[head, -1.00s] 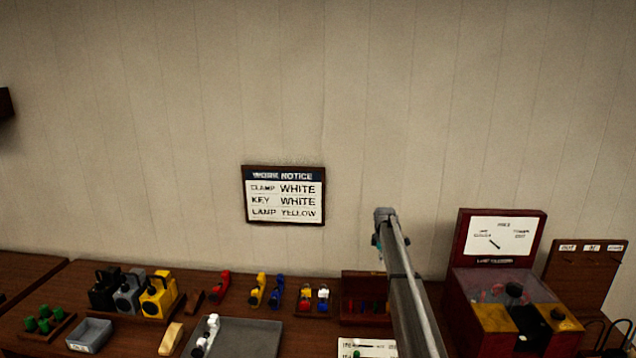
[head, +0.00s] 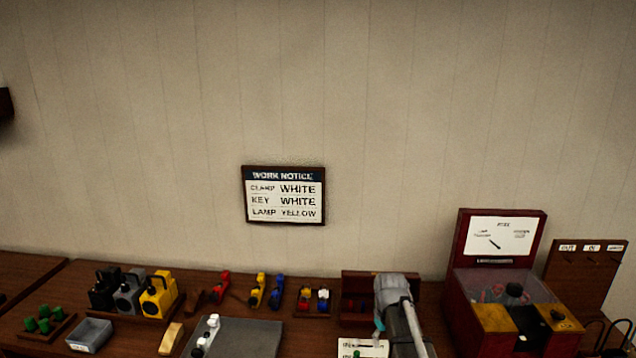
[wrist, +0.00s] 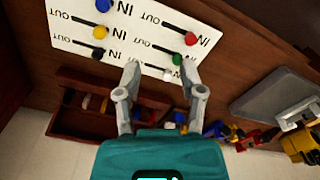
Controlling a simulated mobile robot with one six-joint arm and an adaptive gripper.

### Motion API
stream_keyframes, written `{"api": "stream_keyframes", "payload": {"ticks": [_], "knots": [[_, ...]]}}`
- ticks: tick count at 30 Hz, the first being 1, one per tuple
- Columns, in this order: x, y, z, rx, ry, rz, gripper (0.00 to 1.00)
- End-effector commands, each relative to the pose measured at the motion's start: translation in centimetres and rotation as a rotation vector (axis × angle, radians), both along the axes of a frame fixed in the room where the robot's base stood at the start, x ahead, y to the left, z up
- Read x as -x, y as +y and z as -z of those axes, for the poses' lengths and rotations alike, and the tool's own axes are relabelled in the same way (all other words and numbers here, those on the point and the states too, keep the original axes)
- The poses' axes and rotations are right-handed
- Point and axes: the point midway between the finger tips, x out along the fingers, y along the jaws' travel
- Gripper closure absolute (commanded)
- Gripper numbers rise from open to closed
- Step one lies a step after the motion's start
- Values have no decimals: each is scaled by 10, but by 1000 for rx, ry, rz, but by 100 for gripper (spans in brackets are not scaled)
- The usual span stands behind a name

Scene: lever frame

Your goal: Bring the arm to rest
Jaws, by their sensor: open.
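In the wrist view my gripper (wrist: 160,74) is open, with its two grey fingers spread apart and nothing held between them. Beyond the fingertips lies a white board (wrist: 68,38) with IN and OUT slots and coloured knobs. A white knob (wrist: 168,75) and a green knob (wrist: 177,59) show between or near the fingertips; I cannot tell how far off they are. In the head view my arm (head: 400,315) reaches over the bench at right of centre and hides part of the white board (head: 352,347). The fingers are hidden there.
A wooden open box (head: 352,283) is behind the arm. A grey tray (head: 250,340), coloured clamps (head: 258,290) and lamp-like blocks (head: 158,295) stand to the left. A work notice (head: 284,195) hangs on the wall.

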Motion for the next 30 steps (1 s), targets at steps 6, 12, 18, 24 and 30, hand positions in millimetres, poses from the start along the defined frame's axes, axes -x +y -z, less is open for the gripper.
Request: {"api": "stream_keyframes", "payload": {"ticks": [6,12,18,24,30], "knots": [[102,8,0,-2,9,222,49],[144,12,0,-3,14,345,49],[150,12,0,-2,16,376,49],[149,12,0,-3,15,374,49],[149,12,0,-3,15,373,49]]}}
